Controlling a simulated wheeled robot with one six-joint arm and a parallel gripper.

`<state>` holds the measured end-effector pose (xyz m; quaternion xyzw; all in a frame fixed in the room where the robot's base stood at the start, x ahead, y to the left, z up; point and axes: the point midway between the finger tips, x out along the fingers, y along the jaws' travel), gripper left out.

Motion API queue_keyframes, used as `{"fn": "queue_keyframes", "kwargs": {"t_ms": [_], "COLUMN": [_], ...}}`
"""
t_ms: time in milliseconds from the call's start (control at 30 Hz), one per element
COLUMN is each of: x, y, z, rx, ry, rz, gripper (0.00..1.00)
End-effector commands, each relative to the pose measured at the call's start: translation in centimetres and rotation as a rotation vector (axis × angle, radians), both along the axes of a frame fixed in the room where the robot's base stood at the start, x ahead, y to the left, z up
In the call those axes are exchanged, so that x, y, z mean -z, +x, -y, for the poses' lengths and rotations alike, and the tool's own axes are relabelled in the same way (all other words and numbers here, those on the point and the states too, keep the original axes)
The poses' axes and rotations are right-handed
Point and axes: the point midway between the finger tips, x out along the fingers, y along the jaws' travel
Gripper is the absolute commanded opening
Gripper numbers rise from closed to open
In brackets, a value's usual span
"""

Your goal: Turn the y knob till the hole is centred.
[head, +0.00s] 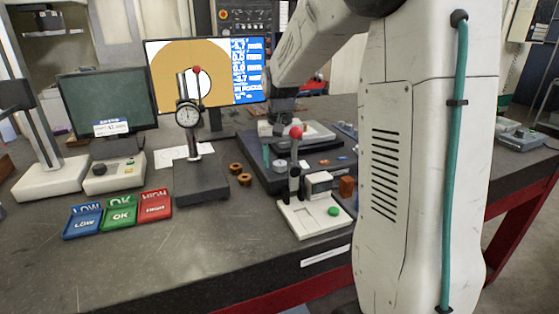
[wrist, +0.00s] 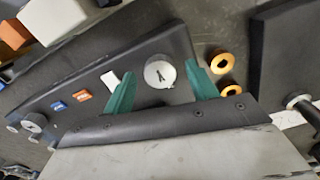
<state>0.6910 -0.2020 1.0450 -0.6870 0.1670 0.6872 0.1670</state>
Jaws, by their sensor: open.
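The silver round knob with a dark mark like a Y (wrist: 159,73) sits on a dark plate in the wrist view; it also shows in the head view (head: 279,165). My gripper (wrist: 158,69) is open, with one teal finger on each side of this knob and a gap on both sides. I cannot tell how far down the fingers reach. A second silver knob (wrist: 33,122) is at the plate's lower left. The monitor (head: 165,80) shows a tan disc with a white round hole (head: 205,85), partly hidden behind the dial gauge stand. I cannot tell exactly how centred it is.
The dial gauge stand (head: 200,185) and two brass rings (head: 243,180) are left of the plate. A white-based stand with a red ball (head: 296,132) stands in front. Blue, green (head: 120,216) and red trays lie at the front left. The front middle of the table is clear.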

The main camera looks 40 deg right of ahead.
Motion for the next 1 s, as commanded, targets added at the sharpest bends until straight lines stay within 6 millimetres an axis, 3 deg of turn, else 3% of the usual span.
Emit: {"fn": "queue_keyframes", "kwargs": {"t_ms": [333,367,500,533,1000], "x": [0.72,0.71,0.70,0.70,0.67], "y": [-0.03,-0.03,-0.03,-0.03,-0.02], "z": [0.00,0.00,0.00,0.00,-0.02], "rx": [0.000,0.000,0.000,0.000,0.094], "ry": [0.000,0.000,0.000,0.000,0.000], "rz": [0.000,0.000,0.000,0.000,0.000], "gripper": [0.57,0.55,0.16,0.13,0.13]}}
